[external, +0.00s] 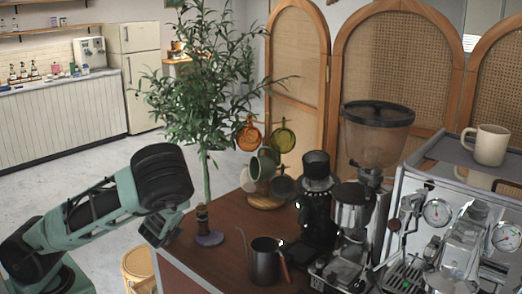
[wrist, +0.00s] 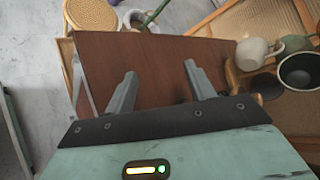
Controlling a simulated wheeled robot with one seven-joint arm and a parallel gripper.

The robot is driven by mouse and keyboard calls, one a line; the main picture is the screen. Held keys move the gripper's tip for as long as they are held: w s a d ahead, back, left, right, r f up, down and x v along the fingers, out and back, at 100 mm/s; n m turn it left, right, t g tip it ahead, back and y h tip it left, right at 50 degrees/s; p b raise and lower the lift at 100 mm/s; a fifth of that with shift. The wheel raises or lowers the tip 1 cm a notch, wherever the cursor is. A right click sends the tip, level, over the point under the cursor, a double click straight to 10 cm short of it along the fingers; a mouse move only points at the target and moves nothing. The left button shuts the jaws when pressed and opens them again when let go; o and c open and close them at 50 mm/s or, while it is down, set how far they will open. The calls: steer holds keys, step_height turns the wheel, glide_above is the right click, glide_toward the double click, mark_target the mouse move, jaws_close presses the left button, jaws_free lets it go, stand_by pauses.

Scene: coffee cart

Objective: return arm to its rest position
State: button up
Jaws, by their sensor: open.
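My gripper (wrist: 161,67) is open in the wrist view, its two grey fingers spread apart with nothing between them. The brown cart top (wrist: 150,55) lies beyond the fingers. In the external view my green and black arm (external: 105,205) is bent at the left, beside the cart's left edge. The gripper's fingers cannot be made out there.
A light mug (wrist: 252,54) shows right of my gripper. A stool (wrist: 92,14) stands beside the cart.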

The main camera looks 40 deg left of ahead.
steer(key=a+n, duration=0.2)
steer(key=a+r+n+g, duration=0.1)
steer(key=a+n, duration=0.1)
steer(key=n, duration=0.1)
steer(key=shift+s+r+g+h, duration=0.1)
steer(key=shift+s+g+h, duration=0.05)
steer(key=shift+g+h, duration=0.2)
steer(key=s+a+r+n+g+h+b, duration=0.1)
steer(key=s+a+r+n+g+h, duration=0.15)
steer(key=s+n, duration=0.5)
steer(key=s+a+r+n+g+h+b, duration=0.1)
steer(key=s+a+r+n+g+h, duration=0.3)
steer(key=s, duration=0.6)
steer(key=s+a+r+n+g+b, duration=0.1)
steer(key=s+n, duration=0.7)
steer(key=s, duration=0.1)
step_height(320, 180, up, 15)
steer(key=p, duration=1.6)
steer(key=f+b, duration=0.4)
steer(key=shift+w+d+f+b, duration=0.2)
steer(key=shift+d+f+b, duration=0.05)
steer(key=shift+f+b, duration=0.1)
